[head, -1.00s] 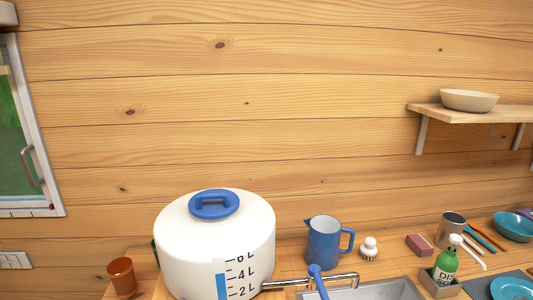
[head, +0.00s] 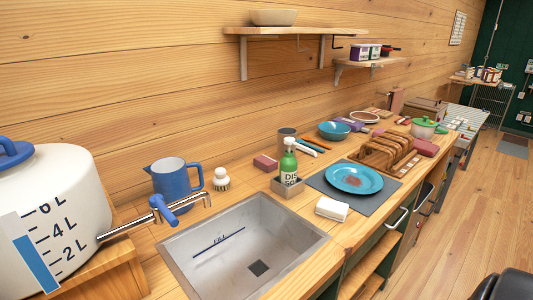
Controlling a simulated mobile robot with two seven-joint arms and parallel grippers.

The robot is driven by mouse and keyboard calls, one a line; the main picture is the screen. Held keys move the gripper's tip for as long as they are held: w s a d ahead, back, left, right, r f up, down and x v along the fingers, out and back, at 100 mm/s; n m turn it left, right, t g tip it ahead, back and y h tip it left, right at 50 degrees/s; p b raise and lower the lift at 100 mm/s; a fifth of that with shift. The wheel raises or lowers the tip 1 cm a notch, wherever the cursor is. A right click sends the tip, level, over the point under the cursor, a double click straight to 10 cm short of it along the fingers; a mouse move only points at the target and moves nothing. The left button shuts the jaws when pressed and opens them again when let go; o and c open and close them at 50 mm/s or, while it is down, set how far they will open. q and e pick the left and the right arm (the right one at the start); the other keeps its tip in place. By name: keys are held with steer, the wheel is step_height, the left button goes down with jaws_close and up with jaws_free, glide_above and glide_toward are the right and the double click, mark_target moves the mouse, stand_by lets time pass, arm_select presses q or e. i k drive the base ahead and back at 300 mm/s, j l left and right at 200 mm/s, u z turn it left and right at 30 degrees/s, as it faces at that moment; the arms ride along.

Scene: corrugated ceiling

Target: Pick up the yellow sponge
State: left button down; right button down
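No clearly yellow sponge shows in the head view. A pinkish-red block (head: 265,162) lies behind the sink near the wall. Neither of my grippers is in view.
The steel sink (head: 243,245) is empty. Around it stand a white water tank (head: 60,215) with a tap, a blue jug (head: 173,182), a round brush (head: 221,179) and a green soap bottle (head: 288,162). A dirty blue plate (head: 353,179) lies on the mat (head: 318,184). Open floor (head: 455,215) is at right.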

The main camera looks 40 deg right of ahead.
mark_target(332, 209)
steer(key=z, duration=1.75)
steer(key=i+l+u, duration=0.25)
steer(key=i+l, duration=0.2)
steer(key=l, duration=0.2)
